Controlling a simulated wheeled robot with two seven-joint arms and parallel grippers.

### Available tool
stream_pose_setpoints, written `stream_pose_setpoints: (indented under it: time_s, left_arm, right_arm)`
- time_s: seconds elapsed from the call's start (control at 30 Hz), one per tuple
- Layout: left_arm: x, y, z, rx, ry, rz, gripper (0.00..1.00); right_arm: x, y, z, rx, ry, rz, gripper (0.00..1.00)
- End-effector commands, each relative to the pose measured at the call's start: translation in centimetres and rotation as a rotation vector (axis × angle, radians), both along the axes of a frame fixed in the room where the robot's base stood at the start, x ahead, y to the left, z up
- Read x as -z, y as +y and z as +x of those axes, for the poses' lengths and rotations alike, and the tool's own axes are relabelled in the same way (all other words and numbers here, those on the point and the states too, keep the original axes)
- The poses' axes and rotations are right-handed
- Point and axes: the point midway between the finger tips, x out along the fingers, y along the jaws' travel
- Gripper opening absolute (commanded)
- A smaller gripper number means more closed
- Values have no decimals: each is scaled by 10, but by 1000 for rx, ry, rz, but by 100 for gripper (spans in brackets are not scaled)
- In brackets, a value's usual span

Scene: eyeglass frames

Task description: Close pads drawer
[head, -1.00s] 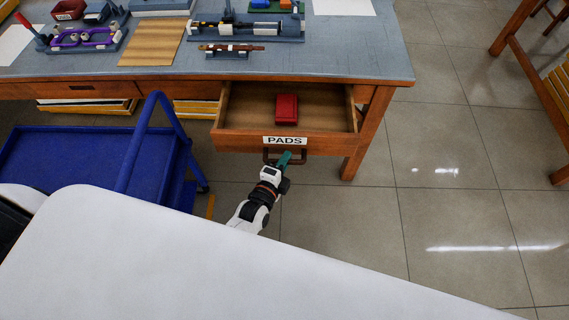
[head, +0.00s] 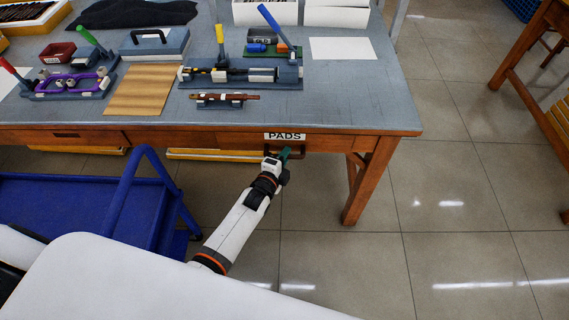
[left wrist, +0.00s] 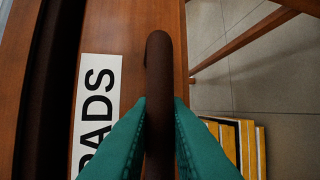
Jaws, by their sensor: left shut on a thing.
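The pads drawer (head: 240,140) is a wooden drawer under the right part of the workbench, with a white PADS label (head: 285,136). Its front looks flush with the bench frame in the head view, and its inside is hidden. My left gripper (head: 284,154) is at the drawer front, just below the label. In the left wrist view its green fingers (left wrist: 160,125) are shut on the dark drawer handle (left wrist: 159,70), one on each side. The label also shows there (left wrist: 97,110), left of the handle. My right gripper is not in view.
The blue-grey bench top (head: 350,100) holds fixtures with levers, a wooden board (head: 145,92) and white paper (head: 343,49). A blue cart (head: 90,210) stands left of my left arm. Tiled floor right of the bench leg (head: 371,180) is clear.

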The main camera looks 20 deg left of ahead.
Motion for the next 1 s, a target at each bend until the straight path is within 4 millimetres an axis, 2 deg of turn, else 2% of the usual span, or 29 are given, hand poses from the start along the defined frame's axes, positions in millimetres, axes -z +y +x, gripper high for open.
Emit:
stream_pose_setpoints:
  time_s: [0.1,0.13,0.23,0.27,0.53,0.67,1.0]
  left_arm:
    - [1,0,-1,-1,4,1,0]
    - [1,0,-1,-1,4,1,18]
    - [1,0,-1,-1,4,1,34]
    - [1,0,-1,-1,4,1,36]
    - [1,0,-2,0,3,0,36]
    - [-1,1,-12,0,4,0,36]
    - [-13,9,-80,-1,5,1,36]
  right_arm:
    - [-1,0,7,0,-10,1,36]
    - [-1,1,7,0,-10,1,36]
    - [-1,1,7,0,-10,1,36]
    - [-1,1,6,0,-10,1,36]
    - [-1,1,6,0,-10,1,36]
    - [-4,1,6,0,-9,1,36]
    - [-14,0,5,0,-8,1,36]
